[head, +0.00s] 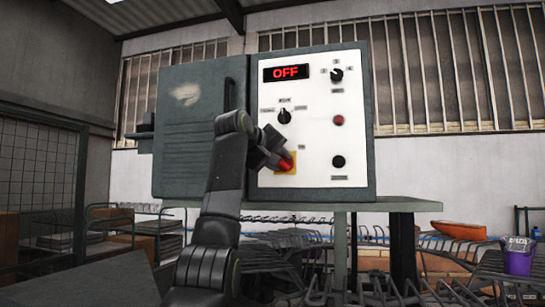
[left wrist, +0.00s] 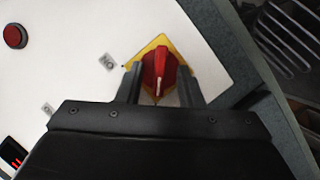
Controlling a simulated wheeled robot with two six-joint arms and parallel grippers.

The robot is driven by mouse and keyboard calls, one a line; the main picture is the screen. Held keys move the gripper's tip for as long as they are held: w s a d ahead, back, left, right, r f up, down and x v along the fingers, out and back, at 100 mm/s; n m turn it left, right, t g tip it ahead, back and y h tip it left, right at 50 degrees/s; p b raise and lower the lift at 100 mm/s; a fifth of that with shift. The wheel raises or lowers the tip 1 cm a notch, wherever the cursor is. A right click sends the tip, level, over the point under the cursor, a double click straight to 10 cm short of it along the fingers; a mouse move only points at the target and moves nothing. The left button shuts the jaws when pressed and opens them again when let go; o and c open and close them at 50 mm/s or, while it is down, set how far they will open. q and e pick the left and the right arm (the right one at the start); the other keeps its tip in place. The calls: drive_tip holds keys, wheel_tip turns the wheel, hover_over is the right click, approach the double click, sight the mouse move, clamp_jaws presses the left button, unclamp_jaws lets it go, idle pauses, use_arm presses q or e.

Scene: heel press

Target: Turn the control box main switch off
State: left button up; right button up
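The control box (head: 314,130) has a white front panel with a display (head: 287,72) reading OFF in red. The main switch (head: 286,165) is a red rotary handle on a yellow plate at the panel's lower left. My left gripper (head: 279,160) is at the switch and partly hides it. In the left wrist view the red handle (left wrist: 160,72) stands between the two fingers of my left gripper (left wrist: 160,88). The fingers are apart, with a narrow gap seen on each side of the handle. My right gripper is not in view.
The panel also has black knobs (head: 337,75) (head: 284,116), a red button (head: 338,120) and a black button (head: 338,161). The box stands on a grey-green table (head: 400,204). A purple bucket (head: 518,257) and metal racks are at the lower right.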

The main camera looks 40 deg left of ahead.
use_arm(q)
drive_tip(key=shift+s, duration=0.35)
drive_tip(key=b+v, duration=0.5)
drive_tip(key=v, duration=1.1)
drive_tip(key=shift+s+r+b, duration=0.2)
drive_tip(key=shift+s+b, duration=0.15)
drive_tip(key=shift+b, duration=0.05)
